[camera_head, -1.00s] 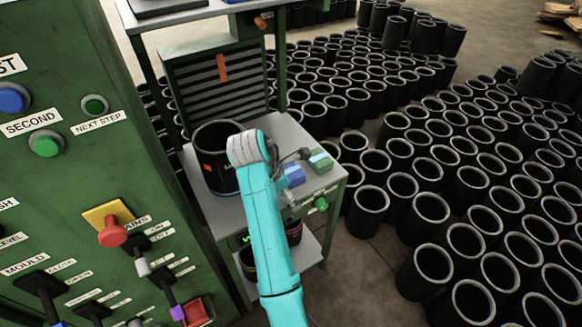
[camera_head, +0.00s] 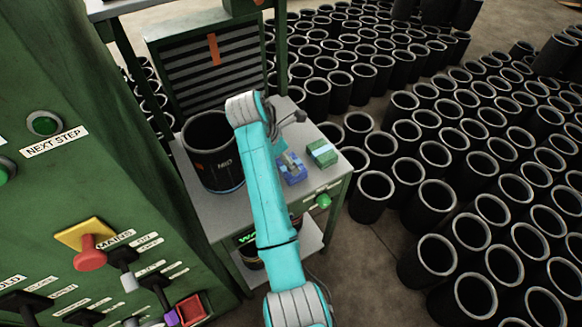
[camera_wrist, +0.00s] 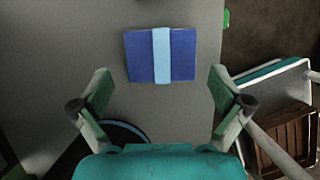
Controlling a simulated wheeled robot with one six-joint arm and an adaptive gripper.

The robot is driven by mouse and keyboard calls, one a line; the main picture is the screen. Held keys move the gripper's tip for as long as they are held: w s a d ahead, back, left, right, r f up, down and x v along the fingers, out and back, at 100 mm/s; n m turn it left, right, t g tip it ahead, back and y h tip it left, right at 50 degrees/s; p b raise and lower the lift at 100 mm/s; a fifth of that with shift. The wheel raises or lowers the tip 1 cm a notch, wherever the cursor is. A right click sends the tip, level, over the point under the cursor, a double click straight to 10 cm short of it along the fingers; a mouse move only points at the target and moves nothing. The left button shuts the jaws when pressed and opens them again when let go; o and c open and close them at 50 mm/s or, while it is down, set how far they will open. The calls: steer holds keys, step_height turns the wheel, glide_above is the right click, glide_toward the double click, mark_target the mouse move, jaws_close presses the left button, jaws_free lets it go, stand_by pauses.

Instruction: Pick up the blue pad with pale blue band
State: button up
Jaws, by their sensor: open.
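The blue pad with a pale blue band lies flat on the grey tabletop in the wrist view (camera_wrist: 181,60). Its pale band runs across its middle. In the head view the blue pad (camera_head: 295,176) is partly covered by my gripper. My gripper (camera_wrist: 160,88) is open and empty, with one finger at each side of the picture. The pad lies ahead of the fingertips, centred between them, with bare tabletop showing around it. I cannot tell the exact height of the fingers above the table.
A green pad (camera_head: 322,152) lies to the right of the blue one. A large black sleeve (camera_head: 208,158) stands on the grey table (camera_head: 218,212) to the left, close to my arm. A green control panel (camera_head: 60,190) fills the left. Many black sleeves (camera_head: 372,190) crowd the floor right.

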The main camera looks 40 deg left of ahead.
steer(key=shift+x, duration=2.6)
steer(key=shift+s, duration=0.1)
steer(key=c, duration=0.8)
